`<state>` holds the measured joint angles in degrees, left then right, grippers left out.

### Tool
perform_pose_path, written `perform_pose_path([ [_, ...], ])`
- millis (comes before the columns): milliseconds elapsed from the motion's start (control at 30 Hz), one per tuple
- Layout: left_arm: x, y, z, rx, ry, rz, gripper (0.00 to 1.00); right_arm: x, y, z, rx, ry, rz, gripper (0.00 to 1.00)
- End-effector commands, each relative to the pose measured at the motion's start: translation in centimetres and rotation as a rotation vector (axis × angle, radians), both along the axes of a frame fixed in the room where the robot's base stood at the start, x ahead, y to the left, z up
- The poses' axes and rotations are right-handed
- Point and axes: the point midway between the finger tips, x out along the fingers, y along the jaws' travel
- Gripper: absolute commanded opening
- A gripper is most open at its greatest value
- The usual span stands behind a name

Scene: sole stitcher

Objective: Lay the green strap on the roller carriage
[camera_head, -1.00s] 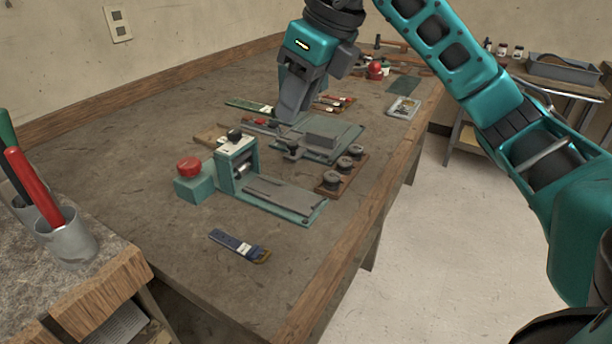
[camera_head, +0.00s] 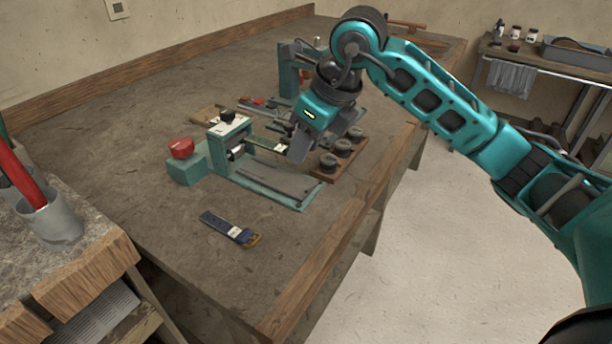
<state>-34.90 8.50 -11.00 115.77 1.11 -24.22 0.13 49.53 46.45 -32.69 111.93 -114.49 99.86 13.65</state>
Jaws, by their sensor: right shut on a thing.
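My right gripper (camera_head: 299,152) is shut on the green strap (camera_head: 264,143), a thin strip with a pale patch near the jaws. The strap sticks out to the left of the fingers towards the roller carriage's upright. The roller carriage (camera_head: 302,203) is a teal frame with a long grey bed, a small roller under a black knob, and a red knob block at its left. The gripper is above and behind the bed; whether the strap touches the carriage cannot be told. My left gripper is not in view.
A dark blue strap (camera_head: 227,227) with a brass-coloured end lies in front of the carriage. A rack of dark spools (camera_head: 328,162) stands right of the bed. A teal upright fixture (camera_head: 289,72) stands behind my arm. The bench front and left are mostly clear.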

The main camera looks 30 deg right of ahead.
Motion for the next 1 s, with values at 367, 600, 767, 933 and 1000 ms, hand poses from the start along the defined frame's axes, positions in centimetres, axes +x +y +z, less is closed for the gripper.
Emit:
perform_pose_path([
  [367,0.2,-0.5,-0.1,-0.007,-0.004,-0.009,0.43,-0.1,0.0,-3.9,0.0,0.002,0.0,0.03],
  [600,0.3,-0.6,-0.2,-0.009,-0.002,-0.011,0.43,0.0,0.0,-6.5,0.001,-0.001,0.0,0.03],
  [767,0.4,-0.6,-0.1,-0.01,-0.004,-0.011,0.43,0.0,0.0,-6.4,0.0,-0.002,0.0,0.03],
  [933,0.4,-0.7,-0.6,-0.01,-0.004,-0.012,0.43,0.0,0.0,-6.9,0.0,-0.001,0.0,0.03],
  [1000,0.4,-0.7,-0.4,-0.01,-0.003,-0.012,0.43,0.0,0.0,-6.7,0.0,-0.001,0.0,0.4],
])
